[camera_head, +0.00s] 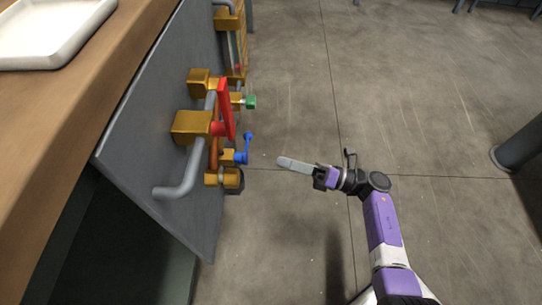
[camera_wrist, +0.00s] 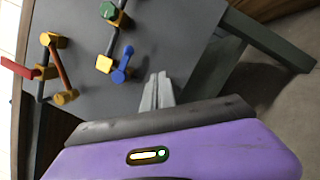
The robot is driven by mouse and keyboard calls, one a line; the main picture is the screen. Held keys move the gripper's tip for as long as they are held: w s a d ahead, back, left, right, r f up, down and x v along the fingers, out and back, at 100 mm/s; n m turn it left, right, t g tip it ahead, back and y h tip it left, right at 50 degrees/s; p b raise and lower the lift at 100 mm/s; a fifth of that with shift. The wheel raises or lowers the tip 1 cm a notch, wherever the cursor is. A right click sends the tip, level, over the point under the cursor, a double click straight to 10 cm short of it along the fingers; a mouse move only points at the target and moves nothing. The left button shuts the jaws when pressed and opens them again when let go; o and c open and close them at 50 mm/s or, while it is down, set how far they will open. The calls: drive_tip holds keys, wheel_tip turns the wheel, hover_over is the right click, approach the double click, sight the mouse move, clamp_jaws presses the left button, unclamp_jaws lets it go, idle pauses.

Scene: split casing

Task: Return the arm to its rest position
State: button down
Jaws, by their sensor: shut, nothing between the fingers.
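My gripper (camera_head: 283,161) is shut and empty in the head view. It points left toward the grey panel (camera_head: 145,130), in free air to the right of it and apart from its fittings. My purple arm reaches up from the bottom right, bent at the elbow. In the wrist view, my gripper's fingers (camera_wrist: 158,80) are together in front of the grey panel (camera_wrist: 180,40), with nothing between them.
The panel carries a red lever (camera_head: 225,110), a blue handle (camera_head: 243,150), a green knob (camera_head: 250,102), brass blocks and a grey pipe (camera_head: 178,185). A wooden counter (camera_head: 100,90) with a white tray (camera_head: 75,52) is at left. A dark post (camera_head: 520,148) stands at right. The floor between is clear.

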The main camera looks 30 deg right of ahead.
drive_tip(key=shift+v, duration=1)
drive_tip(key=shift+w+d+f, duration=0.1)
